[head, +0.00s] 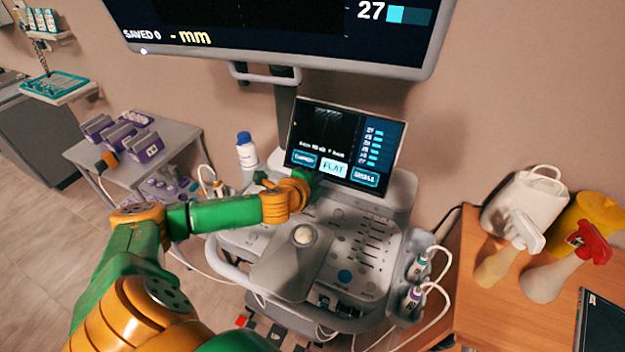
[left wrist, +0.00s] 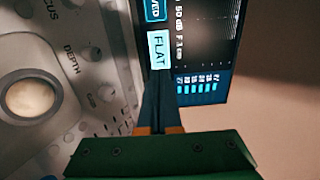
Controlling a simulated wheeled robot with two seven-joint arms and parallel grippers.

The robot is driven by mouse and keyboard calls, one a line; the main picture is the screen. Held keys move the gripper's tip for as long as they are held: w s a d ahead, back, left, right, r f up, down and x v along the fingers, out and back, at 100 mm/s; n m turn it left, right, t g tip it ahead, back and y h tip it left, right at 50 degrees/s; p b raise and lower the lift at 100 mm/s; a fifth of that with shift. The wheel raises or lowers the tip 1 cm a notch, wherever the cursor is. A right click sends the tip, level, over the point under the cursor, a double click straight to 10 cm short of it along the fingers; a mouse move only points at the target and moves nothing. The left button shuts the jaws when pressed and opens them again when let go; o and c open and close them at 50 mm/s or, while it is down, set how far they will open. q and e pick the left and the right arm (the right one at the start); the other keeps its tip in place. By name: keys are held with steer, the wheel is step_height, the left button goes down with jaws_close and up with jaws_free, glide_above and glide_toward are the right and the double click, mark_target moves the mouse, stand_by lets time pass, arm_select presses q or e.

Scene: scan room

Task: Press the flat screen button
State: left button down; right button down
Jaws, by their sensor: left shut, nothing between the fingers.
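The flat button (head: 334,167) is a pale, brightly lit rectangle marked FLAT at the bottom middle of the small touch screen (head: 318,128) on the ultrasound cart. Darker buttons sit on either side of it. The flat button also shows in the left wrist view (left wrist: 159,50), turned on its side. My left gripper (head: 316,176) is shut and empty, at the screen's lower edge just left of and below the button. In the left wrist view its closed fingers (left wrist: 157,80) point at the button, with their tips close to it. I cannot tell whether they touch.
A control panel (head: 370,235) with knobs and a trackball lies below the screen. A big monitor (head: 280,35) hangs above. A bottle with a blue cap (head: 247,152) stands left of the screen. Spray bottles (head: 545,275) stand on a wooden table at the right. A grey probe table (head: 175,135) stands left.

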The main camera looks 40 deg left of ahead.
arm_select(q)
steer(key=v, duration=0.2)
steer(key=shift+s+d+r, duration=0.15)
steer(key=shift+s+r, duration=0.05)
steer(key=shift+s, duration=0.1)
steer(key=shift+s, duration=0.15)
stand_by(0.3)
